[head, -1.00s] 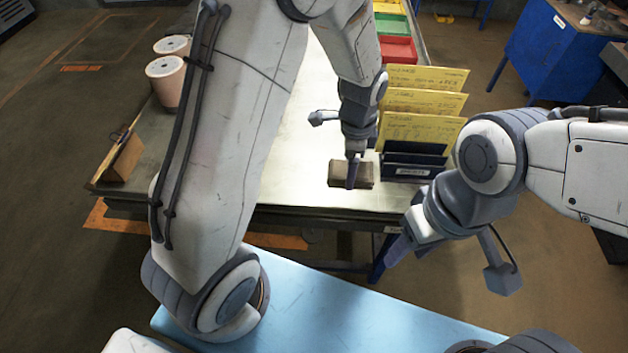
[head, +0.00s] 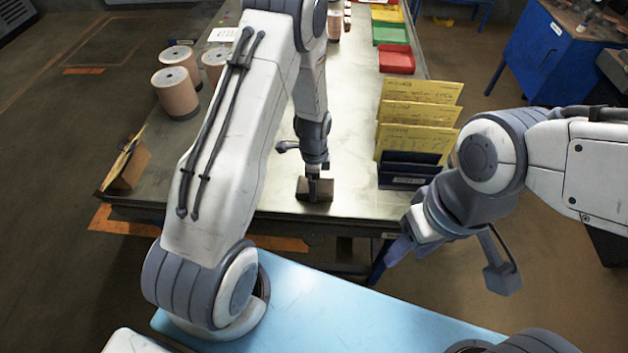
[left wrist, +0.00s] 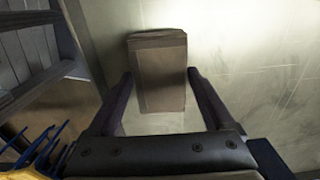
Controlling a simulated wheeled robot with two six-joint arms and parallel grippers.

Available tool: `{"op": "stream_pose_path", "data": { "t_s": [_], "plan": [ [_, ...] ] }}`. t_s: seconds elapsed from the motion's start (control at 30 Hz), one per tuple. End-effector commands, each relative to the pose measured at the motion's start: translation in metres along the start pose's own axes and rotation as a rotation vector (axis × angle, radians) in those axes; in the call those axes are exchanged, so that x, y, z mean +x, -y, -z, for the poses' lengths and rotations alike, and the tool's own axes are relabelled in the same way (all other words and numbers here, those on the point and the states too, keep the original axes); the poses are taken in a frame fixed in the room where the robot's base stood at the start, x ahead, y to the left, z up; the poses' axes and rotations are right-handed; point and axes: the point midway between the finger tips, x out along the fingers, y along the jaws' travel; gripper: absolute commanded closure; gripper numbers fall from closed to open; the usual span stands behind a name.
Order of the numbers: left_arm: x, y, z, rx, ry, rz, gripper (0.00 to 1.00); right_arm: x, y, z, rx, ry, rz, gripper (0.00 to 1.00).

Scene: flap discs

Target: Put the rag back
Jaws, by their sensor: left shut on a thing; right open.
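The rag (head: 325,186) is a folded brown-grey bundle at the front part of the metal table (head: 347,130). My left gripper (head: 313,188) reaches down to it from above and is shut on it. In the left wrist view the rag (left wrist: 160,85) sits between the two fingers (left wrist: 160,72). I cannot tell whether the rag touches the table or hangs just above it. My right gripper (head: 402,243) is open and empty, off the table's front edge at the right.
A dark rack with yellow cards (head: 414,140) stands right of the rag. Green (head: 389,33) and red (head: 396,58) bins lie behind it. Pinkish spools (head: 175,95) stand at the left, and a brown card holder (head: 128,168) at the front-left corner. The table's middle looks clear.

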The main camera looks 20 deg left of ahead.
Motion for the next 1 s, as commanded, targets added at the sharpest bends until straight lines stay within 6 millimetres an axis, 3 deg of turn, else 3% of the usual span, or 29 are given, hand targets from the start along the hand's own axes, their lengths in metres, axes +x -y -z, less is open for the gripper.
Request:
{"op": "stream_pose_path", "data": {
  "t_s": [0.3, 0.33, 0.37, 0.73, 1.0],
  "plan": [
    [0.004, 0.0, 0.0, 0.0, 0.0, 0.001, 0.66, 0.004, 0.0, 0.0, 0.0, 0.0, 0.0, 0.5],
    [0.004, 0.0, 0.0, 0.0, 0.0, 0.001, 0.1, 0.004, 0.0, 0.0, 0.0, 0.0, 0.0, 0.5],
    [0.003, 0.0, 0.0, 0.0, 0.0, 0.001, 0.0, 0.003, 0.0, 0.0, 0.0, 0.0, 0.0, 0.5],
    [-0.004, 0.001, 0.0, 0.0, -0.001, 0.002, 0.0, 0.002, 0.0, 0.0, 0.0, 0.0, 0.0, 0.5],
    [-0.049, 0.002, 0.001, 0.0, -0.002, 0.008, 0.0, 0.016, -0.001, -0.001, -0.001, 0.0, 0.0, 0.5]
  ]
}}
